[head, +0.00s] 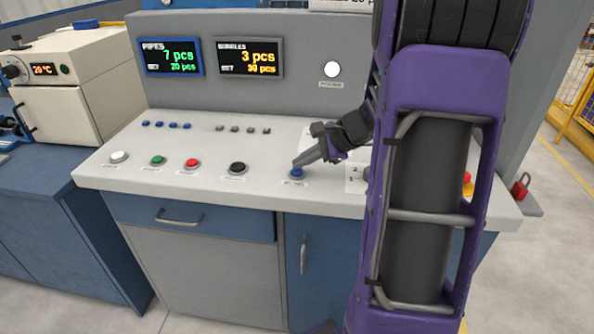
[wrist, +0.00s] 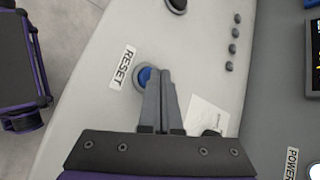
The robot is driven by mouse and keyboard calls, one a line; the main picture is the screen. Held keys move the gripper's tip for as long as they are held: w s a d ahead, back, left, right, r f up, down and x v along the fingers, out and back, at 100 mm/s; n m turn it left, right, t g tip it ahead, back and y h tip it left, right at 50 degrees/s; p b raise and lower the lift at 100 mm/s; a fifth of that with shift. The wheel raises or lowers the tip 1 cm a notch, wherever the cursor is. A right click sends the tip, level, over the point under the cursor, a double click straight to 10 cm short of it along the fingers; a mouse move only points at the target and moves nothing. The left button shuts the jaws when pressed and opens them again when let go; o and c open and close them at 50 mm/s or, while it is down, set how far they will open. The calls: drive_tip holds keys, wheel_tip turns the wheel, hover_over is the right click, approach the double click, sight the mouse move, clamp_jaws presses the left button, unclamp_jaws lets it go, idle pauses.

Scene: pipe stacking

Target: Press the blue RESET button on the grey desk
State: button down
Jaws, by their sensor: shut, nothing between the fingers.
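The blue RESET button (head: 296,174) sits near the front edge of the light grey desk top (head: 330,195), to the right of the black button. My gripper (head: 299,162) is shut and empty, its fingertips at the button from above. In the wrist view the closed fingertips (wrist: 160,73) overlap the right part of the blue button (wrist: 144,76), next to the RESET label (wrist: 123,67). Whether the tips touch the button or press it down I cannot tell.
White (head: 119,157), green (head: 158,160), red (head: 192,164) and black (head: 237,168) buttons stand in a row to the left. Rows of small blue and grey knobs lie behind. Two displays (head: 172,57) hang on the back panel. My forearm hides the desk's right part.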

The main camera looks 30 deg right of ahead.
sight(302, 172)
drive_tip(key=shift+f, duration=0.25)
idle(0.5)
drive_tip(key=shift+r+p, duration=0.6)
drive_tip(key=shift+r, duration=0.2)
drive_tip(key=shift+r+p, duration=1.95)
drive_tip(key=shift+r, duration=0.6)
